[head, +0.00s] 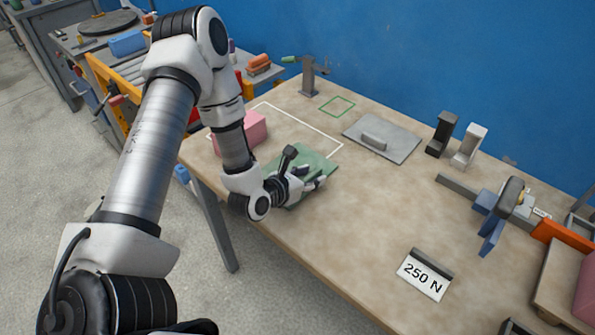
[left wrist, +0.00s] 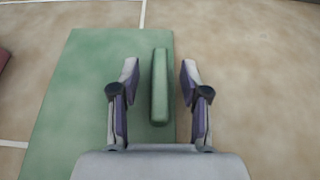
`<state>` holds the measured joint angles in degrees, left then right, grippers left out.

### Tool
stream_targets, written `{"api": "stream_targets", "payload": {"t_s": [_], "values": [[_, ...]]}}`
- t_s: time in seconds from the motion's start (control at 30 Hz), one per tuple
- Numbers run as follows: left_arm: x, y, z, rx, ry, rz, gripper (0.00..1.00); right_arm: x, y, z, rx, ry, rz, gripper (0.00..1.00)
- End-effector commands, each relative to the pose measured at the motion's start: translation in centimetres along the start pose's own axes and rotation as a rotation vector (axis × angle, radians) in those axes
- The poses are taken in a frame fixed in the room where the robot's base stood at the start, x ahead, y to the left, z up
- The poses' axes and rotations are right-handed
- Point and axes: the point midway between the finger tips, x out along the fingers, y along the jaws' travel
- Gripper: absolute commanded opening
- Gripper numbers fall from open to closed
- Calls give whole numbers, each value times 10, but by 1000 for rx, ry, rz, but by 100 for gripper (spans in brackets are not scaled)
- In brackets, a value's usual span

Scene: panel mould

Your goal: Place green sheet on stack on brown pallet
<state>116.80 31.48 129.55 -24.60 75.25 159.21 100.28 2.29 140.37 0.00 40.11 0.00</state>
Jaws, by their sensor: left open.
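The green sheet (head: 316,160) lies flat on the table in the head view, partly hidden by my left gripper (head: 308,184). In the left wrist view the sheet (left wrist: 75,110) has a raised green bar handle (left wrist: 160,90). My left gripper (left wrist: 159,70) is open, with one finger on each side of this handle and gaps showing on both sides. A brown board (head: 553,285), perhaps the pallet, is cut off at the lower right edge, with a pink block (head: 586,298) on it. My right gripper is not in view.
A pink block (head: 243,132) is left of the sheet, by a white outline. A grey plate with a handle (head: 398,145) lies behind. Black and white stands, a blue-and-grey clamp-like device (head: 489,222) and a "250 N" sign (head: 425,276) are on the right. The table's middle is clear.

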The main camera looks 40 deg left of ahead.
Motion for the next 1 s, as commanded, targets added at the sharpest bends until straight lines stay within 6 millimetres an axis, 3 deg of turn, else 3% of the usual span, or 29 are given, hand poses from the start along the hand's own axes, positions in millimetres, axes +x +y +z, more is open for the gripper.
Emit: {"api": "stream_targets", "payload": {"t_s": [0.23,0.27,0.37,0.4,0.77,1.0], "values": [[6,0,0,-2,1,1,46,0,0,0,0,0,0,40],[6,0,0,-2,1,1,42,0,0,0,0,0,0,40],[6,0,0,-2,1,1,7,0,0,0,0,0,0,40],[6,0,0,-2,1,0,0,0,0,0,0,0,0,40],[6,0,0,-1,1,0,0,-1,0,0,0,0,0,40],[1,2,14,-1,0,1,0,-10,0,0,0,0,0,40]]}}
